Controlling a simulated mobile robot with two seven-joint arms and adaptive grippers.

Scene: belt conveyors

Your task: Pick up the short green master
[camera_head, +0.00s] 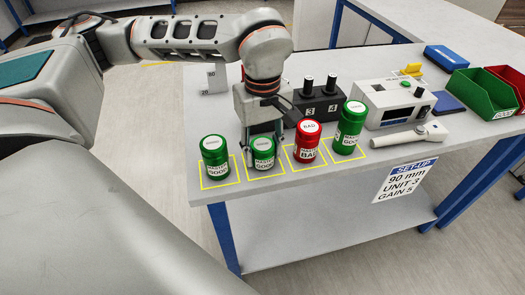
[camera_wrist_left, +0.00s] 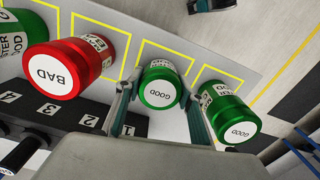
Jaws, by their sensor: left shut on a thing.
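The short green master (camera_head: 263,158), a green cylinder with a white top and a "GOOD" label, is at the second yellow square from the left, upright. My left gripper (camera_head: 263,135) comes down over it from behind and is shut on it. In the left wrist view the fingers (camera_wrist_left: 158,112) lie on both sides of the short green master (camera_wrist_left: 160,88). Whether its base touches the table cannot be told. My right gripper is not in view.
A green master (camera_head: 215,160) stands to the left. A red "BAD" master (camera_head: 307,146) and a taller green master (camera_head: 348,130) stand to the right. A black numbered block (camera_head: 322,104) is behind. A white gauge unit (camera_head: 392,103) and green bin (camera_head: 482,97) are farther right.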

